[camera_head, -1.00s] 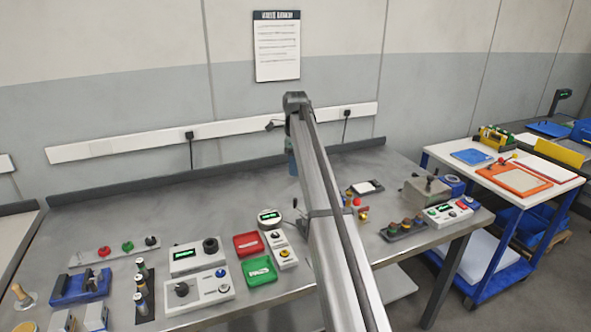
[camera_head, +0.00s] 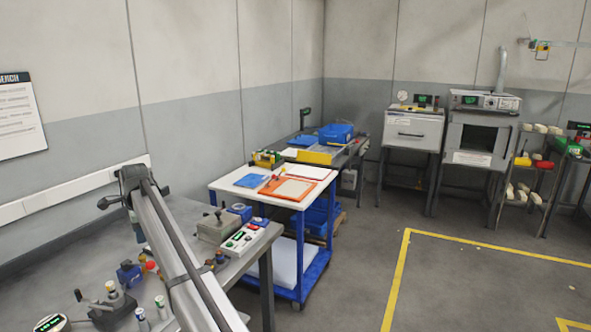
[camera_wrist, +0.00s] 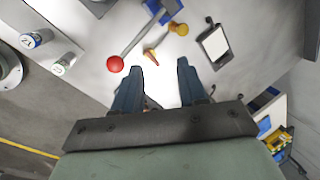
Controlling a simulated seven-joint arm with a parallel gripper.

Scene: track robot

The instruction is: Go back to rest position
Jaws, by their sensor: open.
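My gripper (camera_wrist: 161,75) shows in the wrist view with its two dark blue fingers spread apart and nothing between them. It points down at the grey workbench (camera_wrist: 92,80). In the head view my arm reaches out from the bottom over the bench (camera_head: 75,255), and the arm hides most of the gripper.
Near the arm are a blue fixture (camera_head: 129,273), small cylinders (camera_head: 161,306), a grey lever box (camera_head: 216,227) and a white control panel (camera_head: 243,239). A blue-legged cart (camera_head: 222,186) stands beyond the bench. Open floor (camera_head: 340,285) lies to the right.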

